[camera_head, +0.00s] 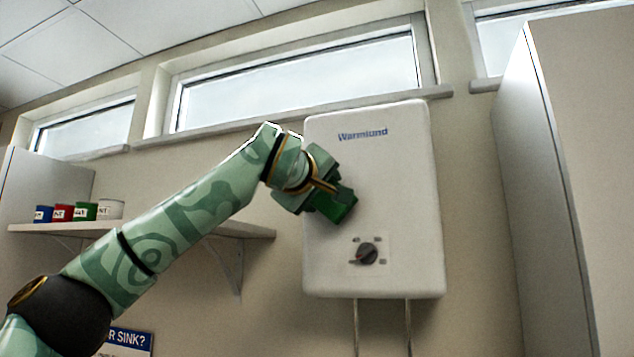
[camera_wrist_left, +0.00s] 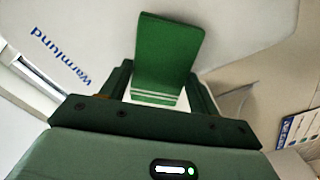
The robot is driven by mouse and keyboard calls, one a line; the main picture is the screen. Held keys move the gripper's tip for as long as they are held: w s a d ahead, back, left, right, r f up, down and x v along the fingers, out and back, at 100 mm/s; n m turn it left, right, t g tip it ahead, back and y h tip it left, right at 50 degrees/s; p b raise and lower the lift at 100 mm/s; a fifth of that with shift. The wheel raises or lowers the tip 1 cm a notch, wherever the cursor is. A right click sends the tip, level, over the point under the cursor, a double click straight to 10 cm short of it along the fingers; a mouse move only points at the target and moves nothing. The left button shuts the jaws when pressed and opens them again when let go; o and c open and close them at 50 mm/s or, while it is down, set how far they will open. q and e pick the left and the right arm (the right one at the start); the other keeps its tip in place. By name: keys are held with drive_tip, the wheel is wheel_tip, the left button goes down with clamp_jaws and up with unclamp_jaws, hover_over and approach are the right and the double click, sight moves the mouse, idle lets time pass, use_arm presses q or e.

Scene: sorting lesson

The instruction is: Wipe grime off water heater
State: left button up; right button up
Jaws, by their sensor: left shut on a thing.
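The white water heater (camera_head: 400,190) hangs on the wall, with "Warmlund" lettering near its top and a dark dial (camera_head: 366,253) low on its front. My left gripper (camera_head: 325,190) is in front of the heater's left half, above and left of the dial. It is shut on a green cloth or pad (camera_head: 340,205), which shows in the left wrist view (camera_wrist_left: 168,55) between the fingers, with pale stripes. The pad is at or close to the heater's front; I cannot tell whether it touches. I see no clear grime on the visible front. My right gripper is not in view.
A shelf (camera_head: 250,231) with several coloured cans (camera_head: 84,211) is on the left wall. A tall pale cabinet (camera_head: 570,180) stands to the right. Two pipes (camera_head: 407,328) run down below the heater. A sign (camera_head: 128,340) is at the lower left.

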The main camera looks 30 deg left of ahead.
use_arm(q)
drive_tip(key=shift+p+x, duration=0.65)
drive_tip(key=shift+x, duration=0.4)
idle(0.5)
drive_tip(key=shift+d, duration=0.1)
drive_tip(key=shift+w+d, duration=0.2)
drive_tip(key=shift+d, duration=0.75)
drive_tip(key=shift+w+d, duration=0.2)
drive_tip(key=shift+d, duration=0.75)
drive_tip(key=shift+w+d, duration=0.1)
drive_tip(key=shift+s+a, duration=0.25)
drive_tip(key=shift+a, duration=0.85)
drive_tip(key=shift+s+a, duration=0.2)
drive_tip(key=shift+a, duration=0.85)
